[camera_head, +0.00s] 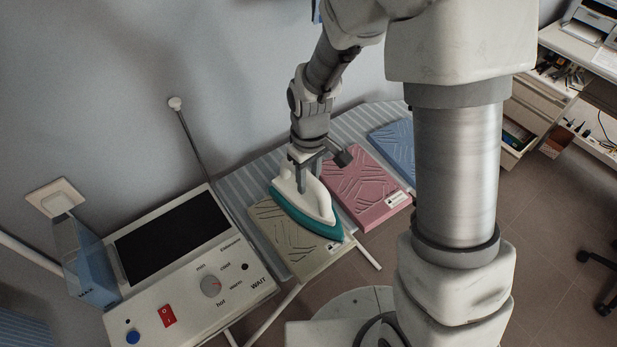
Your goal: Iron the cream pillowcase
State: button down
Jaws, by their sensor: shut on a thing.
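The cream pillowcase (288,248) lies folded at the near left end of the striped ironing board (247,178), with crease lines on its top. A white and teal iron (309,205) is over its right part, sole down; I cannot tell whether the sole touches the cloth. My gripper (300,178) is shut on the iron's handle from above. The iron hides part of the pillowcase. A control panel (190,283) has a knob (211,285) marked min, cool, warm and hot, a red switch (167,316) and the word WAIT.
A creased pink folded cloth (366,186) lies right beside the iron, and a blue one (396,146) lies beyond it. A transparent blue water tank (88,265) stands at the left. A thin pole (199,142) rises behind the panel. Shelves and open drawers (527,115) are at the right.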

jog(key=shift+r+p, duration=2.5)
jog(key=shift+r, duration=1.1)
